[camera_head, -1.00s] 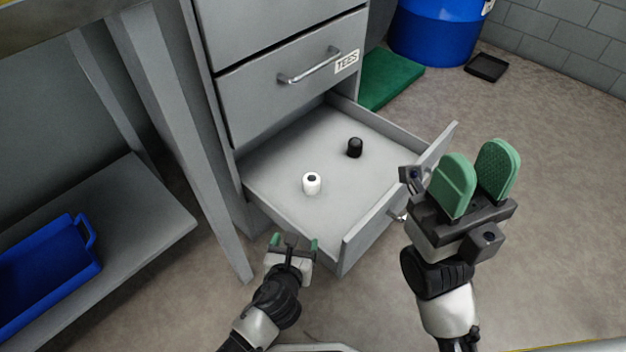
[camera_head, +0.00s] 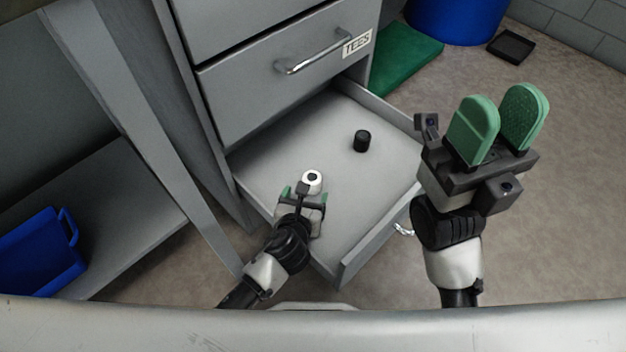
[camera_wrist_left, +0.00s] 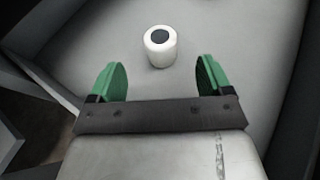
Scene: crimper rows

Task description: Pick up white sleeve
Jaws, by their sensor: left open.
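The white sleeve (camera_head: 312,182) is a short white cylinder with a dark hole in its top. It stands upright on the floor of the open drawer (camera_head: 290,128). My left gripper (camera_head: 304,192) is over the drawer, right by the sleeve on its near side.
A black sleeve (camera_head: 361,141) stands further back in the drawer. The drawer front (camera_head: 378,236) and side walls rise around them. The cabinet's closed upper drawer (camera_head: 285,85) overhangs the back. A shelf with a blue bin (camera_head: 38,255) is at left.

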